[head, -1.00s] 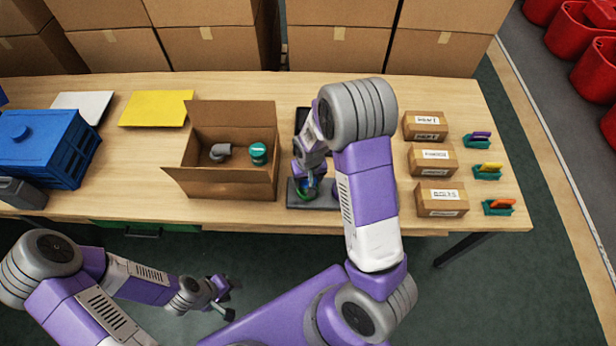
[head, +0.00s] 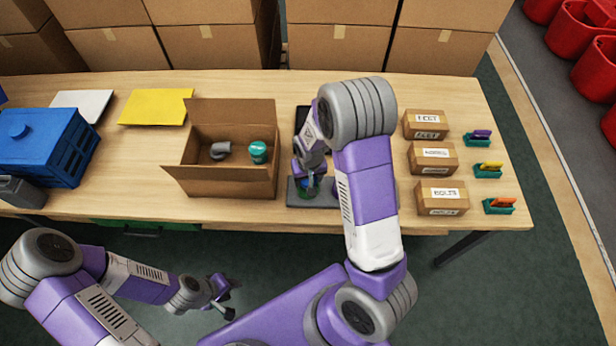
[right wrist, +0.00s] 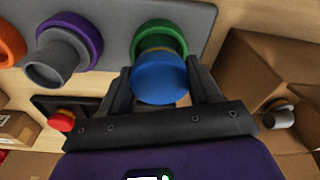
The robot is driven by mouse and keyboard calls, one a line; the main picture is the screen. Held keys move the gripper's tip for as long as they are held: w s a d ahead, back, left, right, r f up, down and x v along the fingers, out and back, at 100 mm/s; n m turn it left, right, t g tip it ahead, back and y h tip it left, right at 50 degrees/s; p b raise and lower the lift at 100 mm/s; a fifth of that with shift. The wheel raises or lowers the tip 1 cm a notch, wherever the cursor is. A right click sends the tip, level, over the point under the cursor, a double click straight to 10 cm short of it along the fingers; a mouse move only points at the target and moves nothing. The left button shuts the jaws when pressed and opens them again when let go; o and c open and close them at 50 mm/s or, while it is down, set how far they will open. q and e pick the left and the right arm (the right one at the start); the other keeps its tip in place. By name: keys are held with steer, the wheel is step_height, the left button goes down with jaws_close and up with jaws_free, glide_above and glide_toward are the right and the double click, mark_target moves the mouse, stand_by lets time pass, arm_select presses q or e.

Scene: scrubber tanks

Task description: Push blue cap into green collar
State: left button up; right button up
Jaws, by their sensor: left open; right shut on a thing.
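The blue cap (right wrist: 159,78) is between the fingers of my right gripper (right wrist: 160,88), which is shut on it. The green collar (right wrist: 160,36) is on a grey plate (right wrist: 112,18), right by the cap. In the right wrist view the cap overlaps the collar's near edge. A thin yellowish rim shows between them, and I cannot tell how far in the cap sits. In the head view my right gripper (head: 307,178) is over the plate (head: 296,196), and my arm hides much of it. My left gripper (head: 222,298) is open and empty, in front of the table.
The plate also bears a purple collar (right wrist: 80,30) with a grey part in it and an orange collar (right wrist: 8,42). An open carton (head: 228,184) with a grey elbow and a teal-topped piece stands to the left. Small labelled boxes (head: 432,158) stand to the right.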

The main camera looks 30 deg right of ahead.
steer(key=shift+f, duration=0.25)
steer(key=shift+f+b, duration=0.3)
steer(key=shift+b, duration=0.15)
steer(key=shift+f+b, duration=0.3)
steer(key=shift+f, duration=0.1)
